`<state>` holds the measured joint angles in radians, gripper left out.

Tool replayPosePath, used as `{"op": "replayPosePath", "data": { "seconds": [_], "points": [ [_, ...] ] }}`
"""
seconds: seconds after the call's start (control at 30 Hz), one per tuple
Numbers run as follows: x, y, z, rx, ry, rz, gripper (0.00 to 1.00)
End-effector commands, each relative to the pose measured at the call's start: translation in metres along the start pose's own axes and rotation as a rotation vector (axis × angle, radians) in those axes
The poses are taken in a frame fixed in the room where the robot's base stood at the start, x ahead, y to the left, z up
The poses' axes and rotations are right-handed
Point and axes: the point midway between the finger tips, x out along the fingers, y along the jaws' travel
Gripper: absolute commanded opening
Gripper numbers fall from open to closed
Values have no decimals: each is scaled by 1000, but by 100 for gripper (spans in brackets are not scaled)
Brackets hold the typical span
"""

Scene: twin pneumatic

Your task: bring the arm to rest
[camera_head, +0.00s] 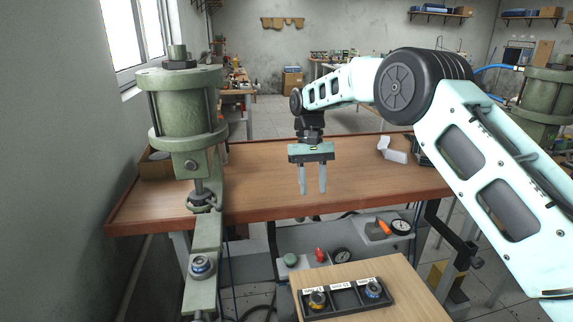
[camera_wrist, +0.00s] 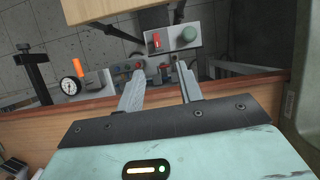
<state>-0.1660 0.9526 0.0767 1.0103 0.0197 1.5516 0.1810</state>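My gripper (camera_head: 313,192) hangs pointing down above the wooden table, near its front edge. Its two grey fingers are apart with nothing between them. In the wrist view the fingers (camera_wrist: 163,90) are also apart and empty, with the table edge and a control panel beyond them. My arm reaches in from the right, with its elbow raised and the forearm level over the table.
A green pneumatic cylinder (camera_head: 188,115) stands left of my gripper; another (camera_head: 545,100) is at the far right. A labelled black tray (camera_head: 342,299) on a wooden board (camera_head: 400,290) holds small parts. A white bracket-like piece (camera_head: 392,150) lies on the table (camera_head: 260,185).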

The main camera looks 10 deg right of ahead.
Motion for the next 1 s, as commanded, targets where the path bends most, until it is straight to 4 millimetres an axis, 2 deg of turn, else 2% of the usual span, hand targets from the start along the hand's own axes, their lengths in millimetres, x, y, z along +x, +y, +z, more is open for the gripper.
{"op": "replayPosePath", "data": {
  "seconds": [0.17,0.27,0.4,0.5,0.6,0.7,0.8,0.9,1.0],
  "points": [
    [-12,-44,56,-117,59,-22,36],
    [-10,-71,100,-198,103,-32,36],
    [2,-97,168,-311,163,-30,36],
    [18,-107,218,-389,207,-20,36],
    [39,-107,269,-463,252,0,36],
    [64,-100,313,-528,296,24,36],
    [86,-87,347,-579,335,49,36],
    [103,-75,368,-611,362,70,36],
    [113,-68,380,-630,377,82,36]
  ]
}}
